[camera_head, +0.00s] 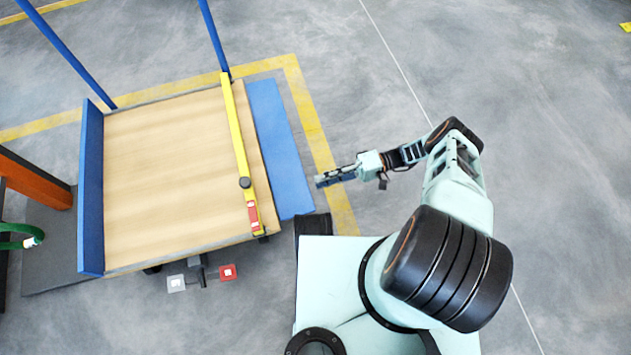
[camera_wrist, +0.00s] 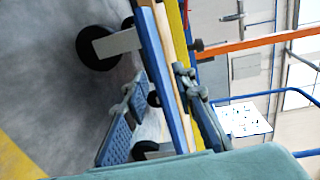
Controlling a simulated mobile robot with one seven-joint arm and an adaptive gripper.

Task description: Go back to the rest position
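My gripper (camera_head: 322,182) is over the floor to the right of a wood-topped cart (camera_head: 170,160), apart from it, with my arm bent behind it. In the wrist view my gripper (camera_wrist: 159,80) shows two separated fingers with nothing between them that I can see held. The cart's edge and wheels show beyond the fingers there.
A yellow bar (camera_head: 238,140) with a red end lies along the cart's right side, beside a blue panel (camera_head: 281,150). Blue posts (camera_head: 212,35) rise at the back. An orange beam (camera_head: 35,180) stands at left. Open floor (camera_head: 540,120) lies to the right.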

